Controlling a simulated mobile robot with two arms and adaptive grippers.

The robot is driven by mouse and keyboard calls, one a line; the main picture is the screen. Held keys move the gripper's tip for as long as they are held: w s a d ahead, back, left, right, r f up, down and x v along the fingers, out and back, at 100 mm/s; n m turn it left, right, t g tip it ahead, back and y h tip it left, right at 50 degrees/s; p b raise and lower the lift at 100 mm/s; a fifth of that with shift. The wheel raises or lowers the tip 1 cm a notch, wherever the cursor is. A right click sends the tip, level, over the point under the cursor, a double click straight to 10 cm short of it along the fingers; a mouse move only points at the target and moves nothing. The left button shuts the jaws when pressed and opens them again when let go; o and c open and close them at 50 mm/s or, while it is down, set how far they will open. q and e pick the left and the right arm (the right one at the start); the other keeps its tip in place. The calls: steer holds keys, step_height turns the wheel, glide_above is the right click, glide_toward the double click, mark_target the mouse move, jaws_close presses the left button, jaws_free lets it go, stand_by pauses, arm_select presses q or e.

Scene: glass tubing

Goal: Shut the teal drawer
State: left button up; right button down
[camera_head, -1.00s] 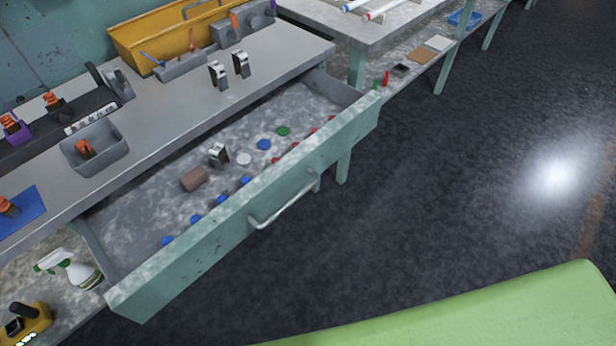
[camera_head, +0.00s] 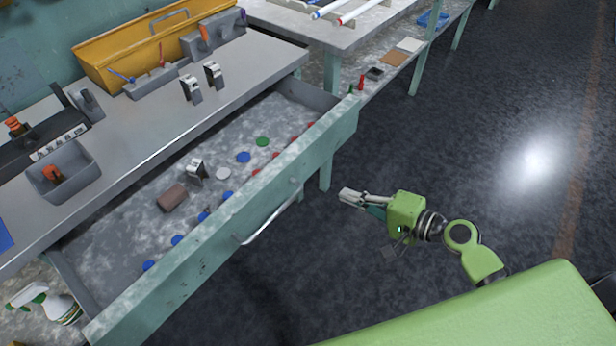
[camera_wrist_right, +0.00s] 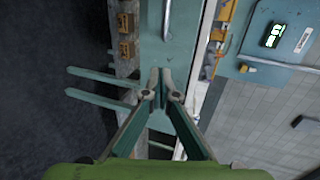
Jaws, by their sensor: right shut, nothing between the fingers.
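The teal drawer (camera_head: 215,250) stands pulled out from under the grey workbench (camera_head: 150,130), with a light metal bar handle (camera_head: 270,222) across its front. Inside lie blue, red, green and white discs, a brown block (camera_head: 172,197) and a small metal-and-black item (camera_head: 197,170). My right gripper (camera_head: 345,195) is in front of the drawer, to the right of the handle and apart from it. Its fingers are shut and empty. In the right wrist view the shut fingertips (camera_wrist_right: 160,80) point toward teal surfaces. My left gripper is not in view.
On the bench stand a yellow toolbox (camera_head: 130,55), a grey bin (camera_head: 75,185) and two metal-and-black items. A spray bottle (camera_head: 45,302) is on the lower shelf at the left. A second table (camera_head: 330,30) stands behind. The dark floor at right is clear.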

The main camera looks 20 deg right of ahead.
mark_target(298, 174)
steer(key=x, duration=1.2)
steer(key=shift+w+r+p, duration=0.2)
steer(key=shift+r+p, duration=0.1)
steer(key=shift+r, duration=0.05)
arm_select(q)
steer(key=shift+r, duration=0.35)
arm_select(e)
steer(key=shift+w+a+f, duration=0.1)
steer(key=shift+w+a, duration=0.25)
steer(key=shift+w, duration=0.1)
